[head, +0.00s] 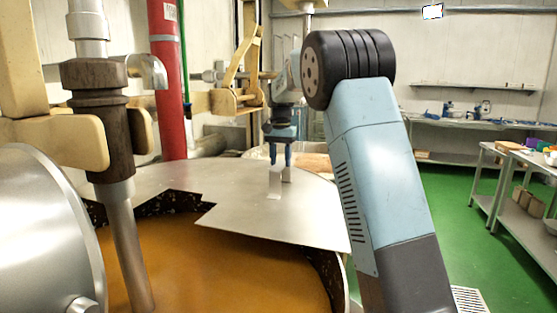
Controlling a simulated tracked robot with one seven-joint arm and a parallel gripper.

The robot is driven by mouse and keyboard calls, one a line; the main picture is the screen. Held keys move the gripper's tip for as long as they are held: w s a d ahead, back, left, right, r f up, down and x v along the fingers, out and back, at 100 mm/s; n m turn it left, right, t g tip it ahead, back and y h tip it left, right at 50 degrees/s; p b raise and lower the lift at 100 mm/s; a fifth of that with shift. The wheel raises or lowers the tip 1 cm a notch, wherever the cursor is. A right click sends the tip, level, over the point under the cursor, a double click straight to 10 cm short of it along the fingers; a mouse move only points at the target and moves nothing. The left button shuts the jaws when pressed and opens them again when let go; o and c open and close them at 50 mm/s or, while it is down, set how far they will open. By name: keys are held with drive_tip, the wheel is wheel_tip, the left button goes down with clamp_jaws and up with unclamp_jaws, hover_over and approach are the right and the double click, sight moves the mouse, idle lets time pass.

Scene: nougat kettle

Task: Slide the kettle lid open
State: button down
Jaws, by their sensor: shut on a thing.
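The kettle lid (150,183) is a flat, bare metal sheet with a stepped notch in its near edge. It covers the far part of the kettle (345,285). The near part is uncovered and shows an orange-brown mass (220,268) inside. A small upright metal handle (274,186) stands on the lid toward its right. My gripper (280,165) points down at the handle and is shut on it. The exact contact of the fingertips is small and hard to make out.
A metal stirrer shaft (128,245) goes down into the kettle at the left, beside a large rounded metal part (40,240). A red pipe (167,75) stands behind. Green floor (455,210) is clear on the right, before shelves and a bench (470,122).

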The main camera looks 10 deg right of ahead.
drive_tip(key=shift+a, duration=0.35)
drive_tip(key=c, duration=0.8)
unclamp_jaws()
drive_tip(key=shift+o, duration=1)
drive_tip(key=shift+d, duration=0.2)
drive_tip(key=shift+r, duration=0.1)
wheel_tip(320, 180, up, 14)
drive_tip(key=shift+f, duration=0.25)
